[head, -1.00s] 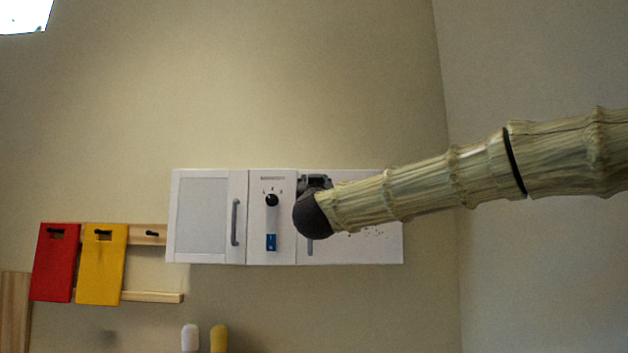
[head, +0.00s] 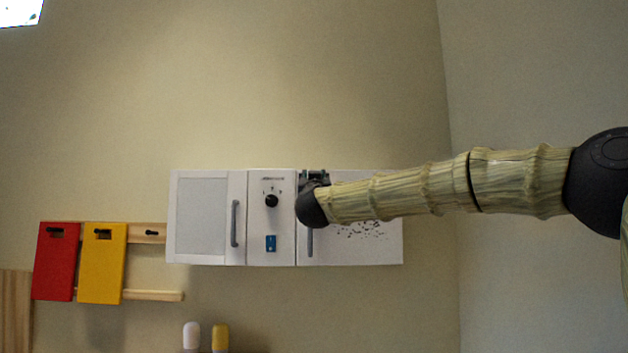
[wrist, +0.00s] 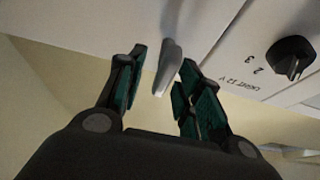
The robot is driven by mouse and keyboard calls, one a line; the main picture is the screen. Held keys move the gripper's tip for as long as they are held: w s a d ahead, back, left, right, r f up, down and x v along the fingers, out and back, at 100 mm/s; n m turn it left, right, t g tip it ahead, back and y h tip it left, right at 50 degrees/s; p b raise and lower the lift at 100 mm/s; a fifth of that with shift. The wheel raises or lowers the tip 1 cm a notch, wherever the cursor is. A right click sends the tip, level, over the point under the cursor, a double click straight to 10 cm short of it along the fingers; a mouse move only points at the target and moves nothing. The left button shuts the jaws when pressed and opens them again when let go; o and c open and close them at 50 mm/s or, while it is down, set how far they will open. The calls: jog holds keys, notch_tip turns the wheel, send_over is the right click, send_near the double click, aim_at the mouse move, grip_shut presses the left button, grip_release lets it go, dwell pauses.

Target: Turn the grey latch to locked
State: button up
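The grey latch (wrist: 170,62) is a tapered lever on the white cabinet front in the wrist view. My gripper (wrist: 160,72) is open, with one dark green-padded finger on each side of the latch. A gap shows between the latch and the left finger; the right finger is close, and I cannot tell if it touches. In the head view my gripper (head: 315,176) is at the top left of the cabinet's right door (head: 375,245). The latch is hidden there behind my gripper and wrist.
A black knob (head: 271,200) and blue label (head: 270,243) are on the middle panel. Grey door handles (head: 235,223) (head: 310,242) stick out. Red (head: 54,265) and yellow (head: 101,265) boards hang left. White (head: 191,336) and yellow (head: 220,338) round-topped objects stand below.

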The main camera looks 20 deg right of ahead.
grip_shut()
jog(key=shift+m+h+b, duration=0.3)
jog(key=shift+m+h, duration=0.1)
jog(key=shift+m, duration=0.2)
jog(key=m+b, duration=0.1)
jog(key=m, duration=0.1)
jog(key=m+g+h, duration=0.1)
jog(key=m, duration=0.1)
jog(key=shift+d+f+h+b, duration=0.1)
jog(key=shift+d+h+b, duration=0.05)
jog(key=shift+h+b, duration=0.2)
jog(key=shift+s+d+f+m+g+h+b, duration=0.15)
jog(key=shift+m+g+h+b, duration=0.6)
jog(key=shift+m, duration=2.1)
jog(key=shift+w+d+f+m+g+p, duration=0.1)
jog(key=shift+d+f+m+g, duration=0.15)
jog(key=shift+m+g, duration=1.9)
jog(key=shift+s+d+f+m+g+h+b, duration=0.1)
jog(key=shift+f+m+g+h+b, duration=0.2)
jog(key=shift+m, duration=3.3)
jog(key=shift+r+h, duration=0.1)
jog(key=shift+h, duration=0.2)
